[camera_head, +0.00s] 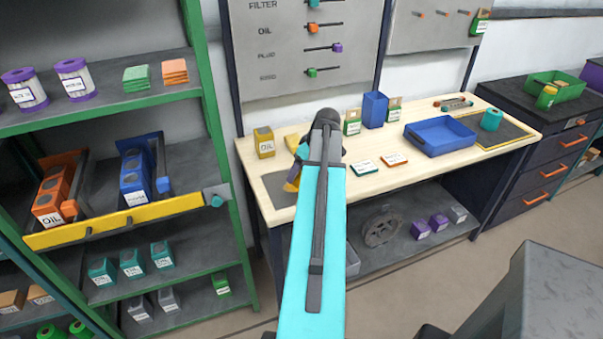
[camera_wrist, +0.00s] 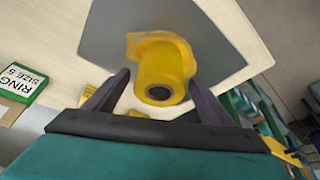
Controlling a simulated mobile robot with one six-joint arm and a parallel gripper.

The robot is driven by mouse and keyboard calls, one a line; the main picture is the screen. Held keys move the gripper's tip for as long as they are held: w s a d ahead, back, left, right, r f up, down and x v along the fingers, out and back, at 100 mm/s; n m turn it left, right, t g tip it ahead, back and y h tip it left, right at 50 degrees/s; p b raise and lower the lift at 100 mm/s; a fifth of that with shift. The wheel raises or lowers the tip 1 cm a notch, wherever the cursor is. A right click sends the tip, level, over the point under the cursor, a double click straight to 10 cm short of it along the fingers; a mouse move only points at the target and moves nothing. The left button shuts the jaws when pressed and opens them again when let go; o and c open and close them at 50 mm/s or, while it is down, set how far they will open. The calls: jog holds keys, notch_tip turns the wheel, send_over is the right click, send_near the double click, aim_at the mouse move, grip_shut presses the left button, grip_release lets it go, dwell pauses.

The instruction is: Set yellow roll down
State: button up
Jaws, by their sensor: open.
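The yellow roll (camera_wrist: 163,68) shows in the wrist view over a grey mat (camera_wrist: 215,35), its dark round hole facing the camera. My gripper (camera_wrist: 158,78) is open, with one dark finger on each side of the roll. A gap shows beside each finger, and I cannot tell whether either touches it. In the head view, part of the yellow roll (camera_head: 292,184) shows at the grey mat on the bench's left end. My arm hides the rest of it and most of my gripper.
The wooden bench (camera_head: 440,175) carries a yellow oil box (camera_head: 264,142), a blue tray (camera_head: 440,135), a blue bin (camera_head: 375,109) and small labelled cards. A green shelf rack (camera_head: 222,150) stands close on the left. A dark drawer cabinet (camera_head: 535,165) stands at the right.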

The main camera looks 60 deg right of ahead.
jog(key=shift+p+x, duration=0.35)
jog(key=shift+x, duration=1)
jog(key=c, duration=1.4)
jog(key=shift+d+r, duration=0.1)
jog(key=shift+r, duration=0.1)
jog(key=shift+r+b, duration=0.9)
jog(key=shift+r, duration=0.65)
jog(key=s+a+b, duration=0.1)
jog(key=s, duration=0.3)
jog(key=s+a+r+b, duration=0.1)
jog(key=s+a, duration=0.1)
jog(key=s, duration=0.3)
jog(key=s+a+b, duration=0.1)
jog(key=s+b, duration=0.1)
jog(key=s, duration=0.2)
jog(key=shift+s+a+r, duration=0.15)
jog(key=shift+s+a, duration=0.2)
jog(key=shift+s+a+r, duration=0.15)
jog(key=shift+s+a, duration=0.05)
jog(key=shift+s, duration=0.6)
